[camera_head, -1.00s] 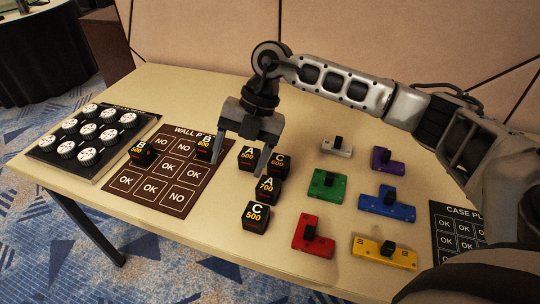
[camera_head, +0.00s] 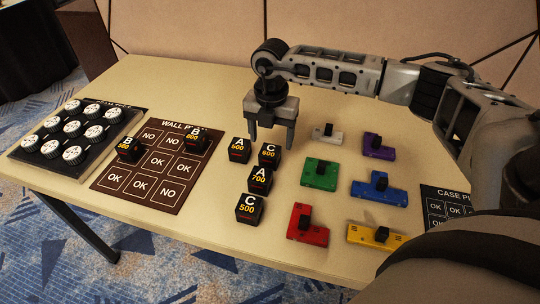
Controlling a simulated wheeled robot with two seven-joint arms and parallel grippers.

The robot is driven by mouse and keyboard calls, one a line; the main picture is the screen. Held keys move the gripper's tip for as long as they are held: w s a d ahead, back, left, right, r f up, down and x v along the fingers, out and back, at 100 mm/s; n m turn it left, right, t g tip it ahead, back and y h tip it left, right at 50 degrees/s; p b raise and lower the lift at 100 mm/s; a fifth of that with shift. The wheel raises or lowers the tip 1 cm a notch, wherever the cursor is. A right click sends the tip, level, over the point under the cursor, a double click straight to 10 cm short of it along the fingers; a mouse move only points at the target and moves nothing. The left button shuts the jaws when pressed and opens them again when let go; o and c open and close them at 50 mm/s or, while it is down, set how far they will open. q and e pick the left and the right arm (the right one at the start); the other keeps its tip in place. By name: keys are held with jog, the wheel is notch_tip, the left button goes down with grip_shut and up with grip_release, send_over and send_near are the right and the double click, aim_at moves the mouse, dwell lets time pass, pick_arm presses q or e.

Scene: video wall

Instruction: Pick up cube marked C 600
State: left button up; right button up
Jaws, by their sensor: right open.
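The cube marked C 600 (camera_head: 269,154) is black with orange and white print. It sits on the table, right of the cube marked A 500 (camera_head: 240,150) and just above the cube marked A 700 (camera_head: 260,179) in the picture. My right gripper (camera_head: 272,146) is open and empty, pointing down, with its fingers just behind and above the C 600 cube. The fingertips appear close to the cube; I cannot tell whether they touch it. My left gripper is not in view.
The cube marked C 500 (camera_head: 249,208) stands nearest the front. Coloured blocks, among them a green one (camera_head: 320,173), lie to the right. A brown wall plan board (camera_head: 152,165) with two cubes and a tray of white knobs (camera_head: 76,132) are left.

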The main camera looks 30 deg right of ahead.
aim_at(270, 150)
notch_tip(270, 150, down, 5)
jog(key=shift+a+f, duration=0.1)
jog(key=c, duration=1.1)
jog(key=shift+w, duration=0.1)
